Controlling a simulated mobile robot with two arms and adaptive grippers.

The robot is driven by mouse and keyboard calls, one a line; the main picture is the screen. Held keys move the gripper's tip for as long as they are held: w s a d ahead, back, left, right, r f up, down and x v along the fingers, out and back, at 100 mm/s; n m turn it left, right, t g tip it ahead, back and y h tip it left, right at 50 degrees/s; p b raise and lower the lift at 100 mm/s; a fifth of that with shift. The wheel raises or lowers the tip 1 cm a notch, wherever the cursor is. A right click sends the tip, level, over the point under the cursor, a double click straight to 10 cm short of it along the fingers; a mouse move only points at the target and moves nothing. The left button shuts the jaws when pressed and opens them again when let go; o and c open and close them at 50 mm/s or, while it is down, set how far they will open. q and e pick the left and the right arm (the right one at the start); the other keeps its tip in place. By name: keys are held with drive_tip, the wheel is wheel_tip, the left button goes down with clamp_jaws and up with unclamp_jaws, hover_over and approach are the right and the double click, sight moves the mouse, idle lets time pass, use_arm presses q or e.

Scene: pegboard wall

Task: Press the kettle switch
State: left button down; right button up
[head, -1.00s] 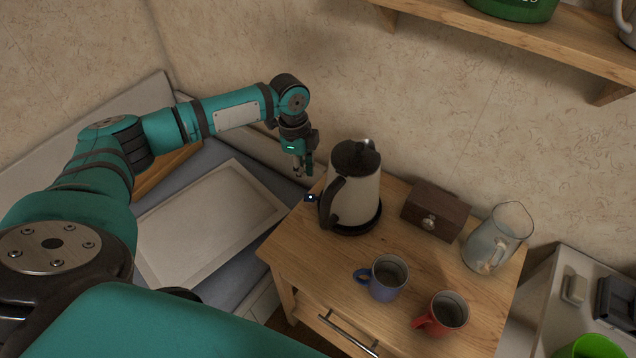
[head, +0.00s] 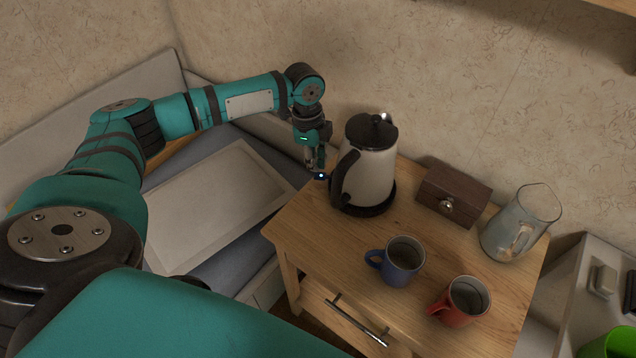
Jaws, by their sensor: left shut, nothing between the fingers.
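The white kettle (head: 371,178) with a black lid and black handle stands upright on its dark base on the wooden cabinet. Its switch (head: 321,176) is a small dark tab with a lit blue-white spot, sticking out to the left, low by the handle. My left gripper (head: 316,168) points down just left of the kettle. Its fingers are shut and empty, with the tips right at the switch. I cannot tell whether they touch it. My right gripper is not in view.
A blue mug (head: 401,262), a red mug (head: 462,301), a small wooden box (head: 453,192) and a glass pitcher (head: 520,222) stand right of the kettle on the cabinet top (head: 340,241). A pale framed panel (head: 215,200) lies at left, below my arm.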

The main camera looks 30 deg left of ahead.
use_arm(q)
drive_tip(key=shift+f+b, duration=0.35)
drive_tip(key=shift+f, duration=0.35)
drive_tip(key=shift+d+f, duration=0.1)
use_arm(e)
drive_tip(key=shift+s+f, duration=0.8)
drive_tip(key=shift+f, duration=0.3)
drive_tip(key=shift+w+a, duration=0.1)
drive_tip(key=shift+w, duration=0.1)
